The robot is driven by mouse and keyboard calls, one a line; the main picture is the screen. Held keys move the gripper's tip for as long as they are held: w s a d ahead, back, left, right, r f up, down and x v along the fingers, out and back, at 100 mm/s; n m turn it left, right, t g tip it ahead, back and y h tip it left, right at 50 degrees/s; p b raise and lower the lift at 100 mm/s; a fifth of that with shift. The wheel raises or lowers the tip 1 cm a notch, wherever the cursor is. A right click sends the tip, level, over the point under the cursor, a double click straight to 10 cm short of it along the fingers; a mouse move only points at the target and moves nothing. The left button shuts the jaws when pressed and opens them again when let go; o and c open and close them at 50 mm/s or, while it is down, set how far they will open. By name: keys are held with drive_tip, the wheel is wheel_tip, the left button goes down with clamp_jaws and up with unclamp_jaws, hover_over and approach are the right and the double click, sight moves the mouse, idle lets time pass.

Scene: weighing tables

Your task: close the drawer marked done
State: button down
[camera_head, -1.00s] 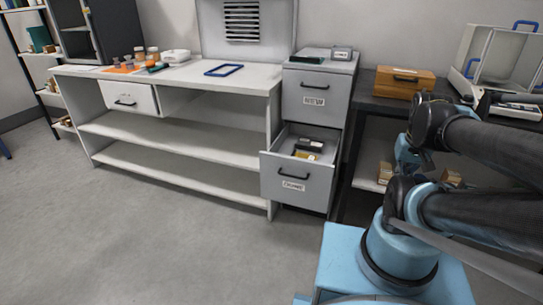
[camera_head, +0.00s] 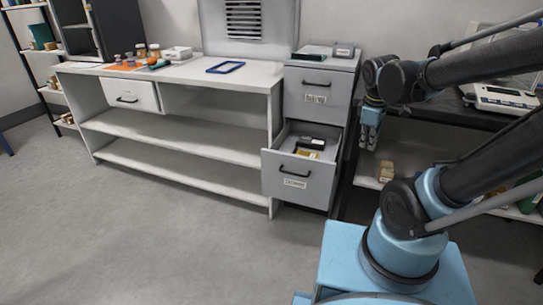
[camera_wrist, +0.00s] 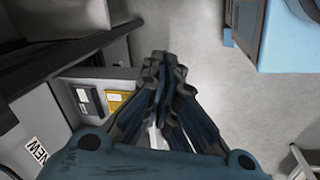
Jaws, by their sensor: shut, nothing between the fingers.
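The lower drawer (camera_head: 292,185) of the grey cabinet stands pulled open, its label facing front; the small lettering is hard to read in the head view. Dark items and a yellow item lie inside it. It also shows in the wrist view (camera_wrist: 73,118), left of the fingers. The upper drawer (camera_head: 318,88) is closed; its label reads "NEW" in the wrist view. My gripper (camera_head: 369,143) points down to the right of the open drawer, apart from it. In the wrist view my gripper's fingers (camera_wrist: 162,62) are together with nothing between them.
A dark bench (camera_head: 440,118) with a shelf below stands right of the cabinet, close to my gripper. A small box (camera_head: 386,171) sits on that shelf. A white shelf unit (camera_head: 170,135) stands left. The floor before the drawer is clear.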

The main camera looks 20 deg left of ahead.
sight(270, 154)
drive_tip(key=w+a+n+t, duration=0.1)
drive_tip(key=w+a+n, duration=0.1)
drive_tip(key=a+n, duration=0.55)
drive_tip(key=w+a+n, duration=0.2)
drive_tip(key=a+n, duration=0.2)
drive_tip(key=a, duration=0.6)
drive_tip(key=s+a+f+n, duration=0.2)
drive_tip(key=a+n, duration=0.1)
drive_tip(key=a, duration=0.3)
drive_tip(key=s+a+f+n+t, duration=0.1)
drive_tip(key=s+a+f+n, duration=0.1)
drive_tip(key=a+n, duration=0.3)
drive_tip(key=s+a+f+n, duration=0.2)
drive_tip(key=a, duration=0.5)
drive_tip(key=shift+w+d+f, duration=0.15)
drive_tip(key=shift+w+f, duration=1.15)
drive_tip(key=shift+f, duration=0.2)
drive_tip(key=shift+w+d+f, duration=0.1)
drive_tip(key=shift+w+f, duration=1.2)
drive_tip(key=shift+f, duration=0.25)
drive_tip(key=shift+w+d+f, duration=0.15)
drive_tip(key=shift+w+f, duration=1.15)
drive_tip(key=shift+f, duration=0.2)
drive_tip(key=shift+w+a, duration=0.1)
